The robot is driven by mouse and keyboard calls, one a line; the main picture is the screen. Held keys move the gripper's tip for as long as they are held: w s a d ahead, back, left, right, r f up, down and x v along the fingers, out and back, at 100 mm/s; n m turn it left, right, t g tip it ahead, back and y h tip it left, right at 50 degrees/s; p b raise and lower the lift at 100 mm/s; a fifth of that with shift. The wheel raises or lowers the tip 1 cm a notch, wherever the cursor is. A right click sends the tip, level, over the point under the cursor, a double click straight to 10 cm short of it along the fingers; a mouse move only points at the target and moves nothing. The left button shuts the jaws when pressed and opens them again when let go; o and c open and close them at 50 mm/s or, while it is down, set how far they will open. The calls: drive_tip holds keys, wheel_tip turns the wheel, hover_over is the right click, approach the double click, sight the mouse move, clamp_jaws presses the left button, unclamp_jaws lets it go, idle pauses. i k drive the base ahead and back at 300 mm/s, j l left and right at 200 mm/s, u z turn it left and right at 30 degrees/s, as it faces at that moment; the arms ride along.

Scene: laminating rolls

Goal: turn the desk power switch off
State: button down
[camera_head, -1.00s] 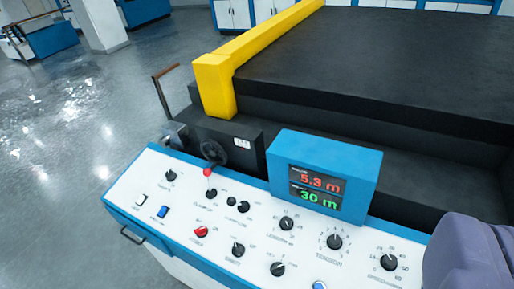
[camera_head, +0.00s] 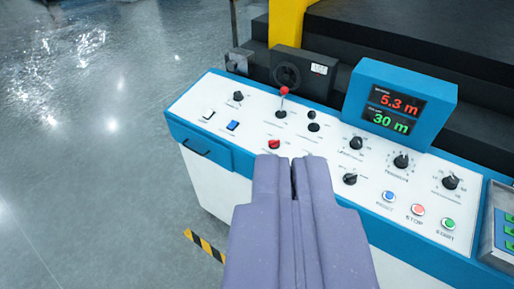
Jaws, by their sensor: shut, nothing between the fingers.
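The control desk (camera_head: 330,160) has a white sloping top with a blue edge. A red rotary switch (camera_head: 274,144) sits near its front left of centre, and its label is too small to read. A white rocker (camera_head: 208,114) and a blue rocker (camera_head: 233,126) are farther left. I cannot tell from the labels which one is the power switch. My gripper (camera_head: 294,164) is shut and empty, with its purple-grey fingers over the desk's front edge. Its tips appear just below and right of the red switch, apart from it. The fingers hide part of the panel.
A red-topped lever (camera_head: 283,91) stands up behind the red switch. A blue display box (camera_head: 401,107) reads 5.3 m and 30 m. Black knobs, blue, red and green buttons (camera_head: 448,223) fill the right. Open floor (camera_head: 90,170) lies left.

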sight(274, 142)
drive_tip(key=i+j, duration=0.2)
drive_tip(key=i, duration=0.25)
drive_tip(key=i+j+u, duration=0.1)
drive_tip(key=i, duration=0.35)
drive_tip(key=i+j, duration=0.25)
drive_tip(key=i, duration=0.2)
